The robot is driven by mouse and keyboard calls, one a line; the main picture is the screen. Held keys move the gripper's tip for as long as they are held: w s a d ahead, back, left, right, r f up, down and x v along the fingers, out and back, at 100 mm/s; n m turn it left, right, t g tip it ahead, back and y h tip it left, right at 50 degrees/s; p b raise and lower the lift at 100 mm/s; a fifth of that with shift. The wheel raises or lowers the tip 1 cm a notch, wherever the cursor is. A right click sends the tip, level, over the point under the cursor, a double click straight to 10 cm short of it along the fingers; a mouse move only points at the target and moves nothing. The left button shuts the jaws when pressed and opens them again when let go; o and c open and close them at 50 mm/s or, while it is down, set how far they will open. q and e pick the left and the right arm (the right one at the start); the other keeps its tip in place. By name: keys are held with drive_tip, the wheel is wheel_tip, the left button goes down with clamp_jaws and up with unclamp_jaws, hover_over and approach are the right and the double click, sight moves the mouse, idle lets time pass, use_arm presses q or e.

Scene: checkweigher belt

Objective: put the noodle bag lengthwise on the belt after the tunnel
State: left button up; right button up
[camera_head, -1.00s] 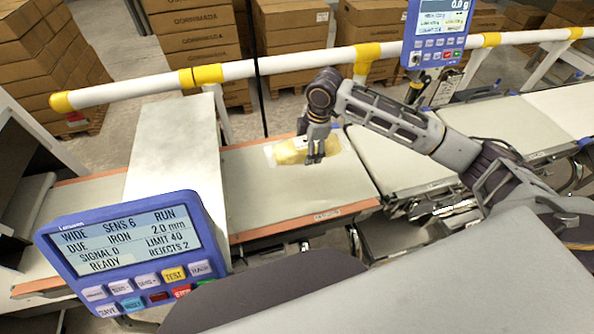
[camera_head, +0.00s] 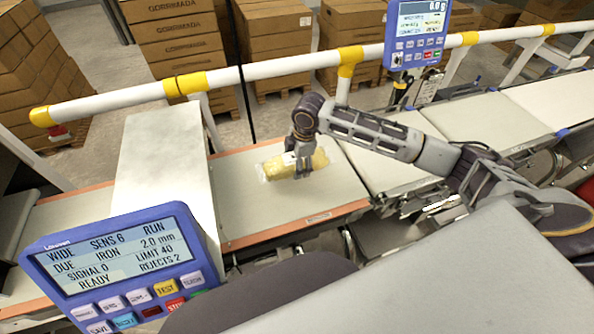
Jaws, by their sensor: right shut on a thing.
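The noodle bag (camera_head: 277,167) is a yellowish packet with clear ends. It lies on or just above the belt (camera_head: 262,213) to the right of the tunnel; I cannot tell whether it touches. Its long side runs roughly left to right in the picture, tilted up toward the right. My right gripper (camera_head: 303,174) points down from above and is shut on the bag near its right half, hiding part of it. The tunnel (camera_head: 163,160) is the pale grey box at left. My left gripper is not in view.
A blue metal-detector panel (camera_head: 118,262) stands in front of the tunnel. A white rail (camera_head: 268,71) with yellow joints runs behind the belt. A weigher display (camera_head: 418,33) stands at the back. More belt sections (camera_head: 388,160) continue to the right.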

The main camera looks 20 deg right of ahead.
drive_tip(key=shift+f, duration=2.45)
drive_tip(key=shift+f, duration=0.1)
drive_tip(key=o, duration=1.4)
drive_tip(key=r, duration=0.4)
drive_tip(key=s+r, duration=0.1)
drive_tip(key=r, duration=0.3)
drive_tip(key=d+r, duration=0.1)
drive_tip(key=r, duration=0.3)
drive_tip(key=shift+s, duration=0.35)
